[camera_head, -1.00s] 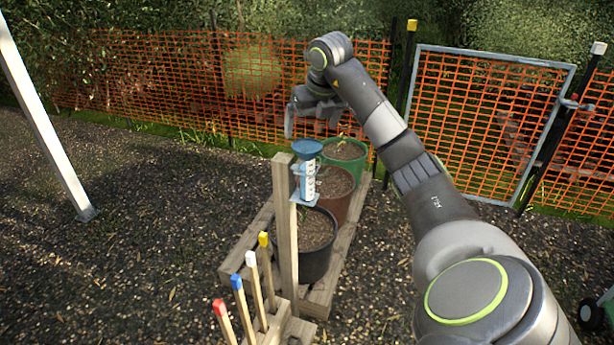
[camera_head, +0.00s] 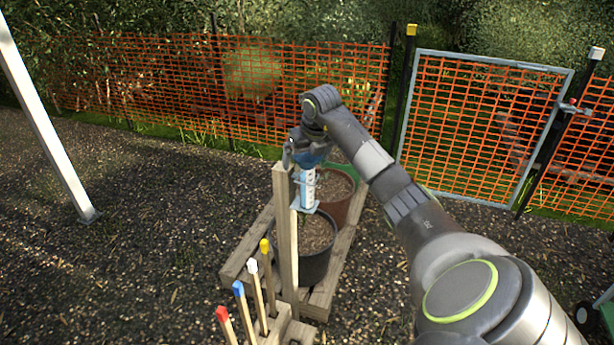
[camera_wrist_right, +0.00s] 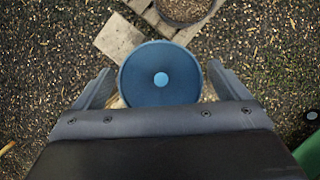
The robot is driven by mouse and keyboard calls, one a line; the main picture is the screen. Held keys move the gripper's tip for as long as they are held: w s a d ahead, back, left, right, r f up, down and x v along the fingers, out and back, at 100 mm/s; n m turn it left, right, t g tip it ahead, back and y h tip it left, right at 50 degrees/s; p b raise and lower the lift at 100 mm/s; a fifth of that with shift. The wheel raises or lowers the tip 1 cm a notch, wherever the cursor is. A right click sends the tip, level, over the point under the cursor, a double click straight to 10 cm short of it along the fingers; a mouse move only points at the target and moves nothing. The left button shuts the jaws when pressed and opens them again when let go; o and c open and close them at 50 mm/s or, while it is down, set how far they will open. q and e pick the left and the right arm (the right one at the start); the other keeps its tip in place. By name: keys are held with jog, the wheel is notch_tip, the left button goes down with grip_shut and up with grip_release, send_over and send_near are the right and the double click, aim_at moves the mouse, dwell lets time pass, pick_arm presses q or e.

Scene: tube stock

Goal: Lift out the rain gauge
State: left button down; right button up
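The rain gauge (camera_head: 308,187) is a clear tube with white markings and a blue funnel top. It stands upright in a light blue bracket on a wooden post (camera_head: 286,235). My right gripper (camera_head: 305,155) is at the funnel, pointing down, and partly hides it. In the right wrist view the round blue funnel (camera_wrist_right: 160,75) lies between the two spread fingers. A narrow gap shows beside the funnel on each side, so the fingers are around it but not visibly closed on it. My left gripper is not in view.
Plant pots, including a black one (camera_head: 318,262) and a brown one (camera_head: 338,190), stand on a wooden pallet (camera_head: 328,288) behind the post. Several colour-tipped stakes (camera_head: 256,285) stand in front. An orange mesh fence (camera_head: 170,85) and a gate (camera_head: 480,130) close off the back.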

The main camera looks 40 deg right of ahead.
jog(key=c, duration=1.4)
jog(key=shift+o, duration=0.2)
jog(key=shift+r, duration=0.1)
